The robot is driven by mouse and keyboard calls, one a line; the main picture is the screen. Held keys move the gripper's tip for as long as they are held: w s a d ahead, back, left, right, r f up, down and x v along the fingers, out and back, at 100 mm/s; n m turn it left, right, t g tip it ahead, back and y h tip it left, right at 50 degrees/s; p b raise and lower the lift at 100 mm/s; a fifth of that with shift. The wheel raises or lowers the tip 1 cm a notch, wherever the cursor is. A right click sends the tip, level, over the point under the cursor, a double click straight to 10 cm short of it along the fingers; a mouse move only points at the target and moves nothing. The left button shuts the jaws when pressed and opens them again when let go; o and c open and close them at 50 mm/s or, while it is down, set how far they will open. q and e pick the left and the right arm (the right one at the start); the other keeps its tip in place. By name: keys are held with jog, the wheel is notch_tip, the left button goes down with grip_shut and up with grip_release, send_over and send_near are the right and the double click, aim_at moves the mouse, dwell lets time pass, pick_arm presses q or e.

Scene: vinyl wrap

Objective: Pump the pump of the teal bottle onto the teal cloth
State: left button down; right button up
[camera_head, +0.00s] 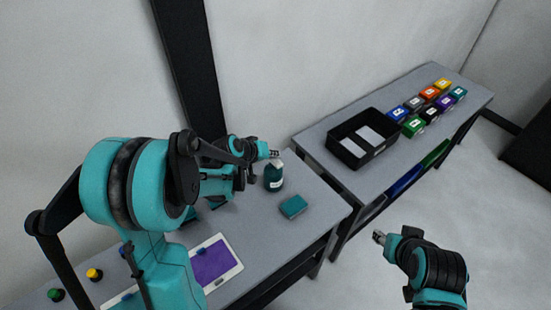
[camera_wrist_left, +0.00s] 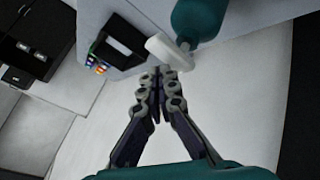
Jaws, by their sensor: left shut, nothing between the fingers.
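The teal bottle (camera_head: 274,182) stands upright on the near grey table, with a pale label. The folded teal cloth (camera_head: 294,206) lies flat in front of it, slightly right. My left gripper (camera_head: 274,154) is shut and empty at the height of the bottle's top. In the left wrist view, the fingertips (camera_wrist_left: 158,72) are together just beside the white pump head (camera_wrist_left: 168,54), with the teal bottle body (camera_wrist_left: 198,18) behind. I cannot tell if they touch it. My right gripper (camera_head: 379,238) hangs over the floor, away from the table; its fingers are too small to read.
A white-framed board with a purple sheet (camera_head: 212,262) lies on the near table, beside coloured knobs (camera_head: 94,274). A black bin (camera_head: 362,138) and several coloured boxes (camera_head: 428,112) stand on the far table. The floor (camera_head: 345,275) around my right arm is clear.

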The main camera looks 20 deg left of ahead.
pick_arm(q)
jog(key=shift+r, duration=0.3)
jog(key=shift+r+p, duration=1.9)
jog(key=shift+r, duration=0.7)
jog(key=shift+f, duration=0.1)
jog(key=shift+s, duration=0.1)
jog(key=m+y+b, duration=0.2)
jog(key=b, duration=0.8)
send_near(274, 162)
jog(key=s+d+f, duration=0.2)
jog(key=s+d, duration=0.1)
jog(key=s, duration=0.2)
jog(key=s+f+m+y+b, duration=0.1)
jog(key=s+f+b, duration=0.3)
jog(key=s, duration=0.2)
jog(key=s+a+f+g+y+b, duration=0.1)
jog(key=s+f+b, duration=0.3)
jog(key=s, duration=0.3)
jog(key=shift+s+a+m+b, duration=0.2)
jog(key=shift+m+b, duration=0.2)
